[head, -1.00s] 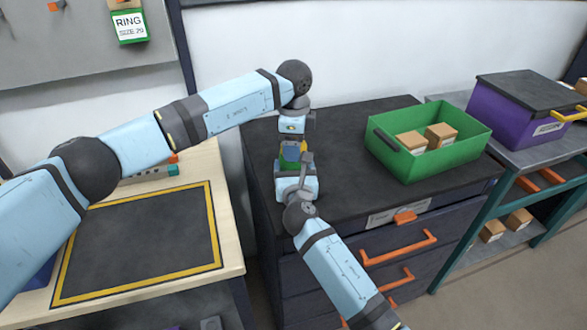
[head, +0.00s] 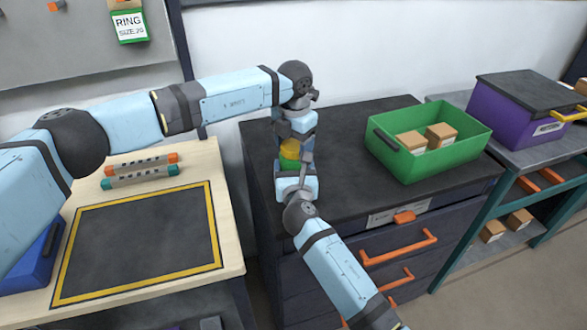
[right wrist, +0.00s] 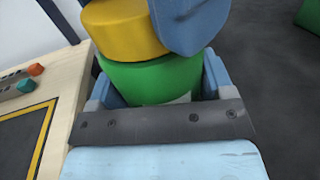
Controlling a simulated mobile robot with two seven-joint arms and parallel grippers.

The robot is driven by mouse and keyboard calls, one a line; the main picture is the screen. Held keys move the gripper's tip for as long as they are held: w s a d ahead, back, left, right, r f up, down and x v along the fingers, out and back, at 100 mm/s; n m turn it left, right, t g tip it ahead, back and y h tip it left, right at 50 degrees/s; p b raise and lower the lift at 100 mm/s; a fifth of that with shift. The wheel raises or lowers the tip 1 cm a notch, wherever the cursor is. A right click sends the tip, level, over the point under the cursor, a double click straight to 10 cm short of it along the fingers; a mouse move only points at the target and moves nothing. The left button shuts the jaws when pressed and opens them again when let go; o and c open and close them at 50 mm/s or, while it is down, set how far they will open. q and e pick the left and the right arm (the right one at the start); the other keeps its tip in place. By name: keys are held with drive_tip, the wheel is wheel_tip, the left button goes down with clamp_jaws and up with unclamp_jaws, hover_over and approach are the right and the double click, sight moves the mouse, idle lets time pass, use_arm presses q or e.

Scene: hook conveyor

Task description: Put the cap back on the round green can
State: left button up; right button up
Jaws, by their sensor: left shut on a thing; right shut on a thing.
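The round green can (head: 289,161) stands over the dark cabinet top, and the right wrist view shows its green side (right wrist: 150,80) between my right fingers. My right gripper (head: 292,172) is shut on the can. The yellow cap (head: 290,149) is at the can's top. In the right wrist view the cap (right wrist: 118,28) sits off to the left of the can's middle; I cannot tell if it is seated. My left gripper (head: 293,140) is shut on the cap from above. Its blue finger (right wrist: 190,22) hides the cap's right part and some of the can's rim.
A green bin (head: 437,162) with two cardboard boxes stands on the cabinet top (head: 350,195) to the right. A purple crate (head: 515,115) is further right. On the left, a wooden table (head: 228,215) holds a yellow-edged dark mat (head: 140,240) and two orange- and teal-ended bars (head: 140,170).

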use_arm(q)
drive_tip(key=m, duration=0.6)
drive_tip(key=shift+m, duration=0.3)
drive_tip(key=m, duration=0.8)
drive_tip(key=shift+s, duration=0.1)
drive_tip(key=m, duration=0.6)
drive_tip(key=shift+m, duration=0.4)
drive_tip(key=m, duration=0.7)
drive_tip(key=o, duration=1.1)
wheel_tip(320, 180, up, 12)
drive_tip(key=shift+f, duration=0.1)
